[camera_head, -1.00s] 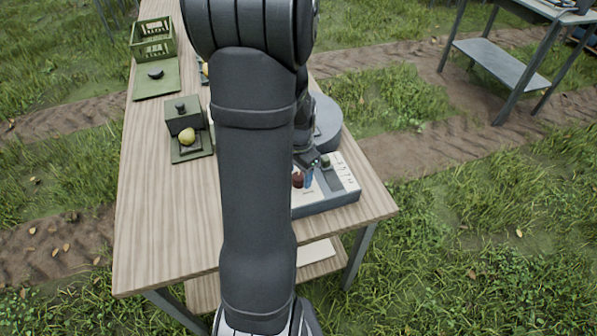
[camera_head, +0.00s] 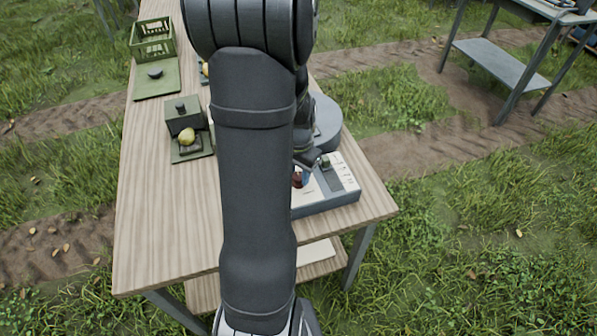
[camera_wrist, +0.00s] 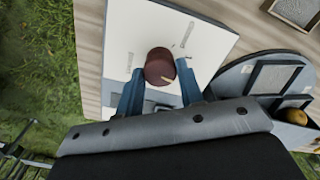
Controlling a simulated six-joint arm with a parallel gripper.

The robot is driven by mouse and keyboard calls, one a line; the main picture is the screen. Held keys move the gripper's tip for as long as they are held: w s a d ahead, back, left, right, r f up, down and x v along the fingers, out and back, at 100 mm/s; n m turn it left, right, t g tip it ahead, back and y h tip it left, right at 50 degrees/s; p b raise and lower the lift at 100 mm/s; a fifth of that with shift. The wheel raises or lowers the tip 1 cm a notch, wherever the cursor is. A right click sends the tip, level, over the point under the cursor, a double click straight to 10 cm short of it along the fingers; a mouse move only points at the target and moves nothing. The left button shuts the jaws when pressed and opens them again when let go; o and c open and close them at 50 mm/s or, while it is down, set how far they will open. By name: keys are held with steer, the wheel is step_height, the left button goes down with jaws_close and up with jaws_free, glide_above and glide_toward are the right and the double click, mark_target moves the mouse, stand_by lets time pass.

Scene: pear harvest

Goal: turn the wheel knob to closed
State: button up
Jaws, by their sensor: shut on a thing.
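The dark red wheel knob (camera_wrist: 159,64) stands on the pale top of the control box (camera_wrist: 206,42) in the wrist view. A pale mark shows on the knob's near side. My gripper (camera_wrist: 160,84) has its two blue fingers on either side of the knob and is shut on it. In the head view the knob (camera_head: 297,179) shows only partly beside my arm, on the grey-sided control box (camera_head: 335,204). My gripper is mostly hidden there. I cannot read which setting the knob points to.
A round grey stand (camera_head: 328,124) is close behind the box; in the wrist view it has framed panels and a yellow pear (camera_wrist: 293,116). A pear (camera_head: 187,136) sits by a dark green box (camera_head: 183,115) at left. A green crate (camera_head: 152,38) stands at the far end.

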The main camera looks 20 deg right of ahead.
steer(key=n, duration=1.2)
steer(key=shift+n, duration=1.8)
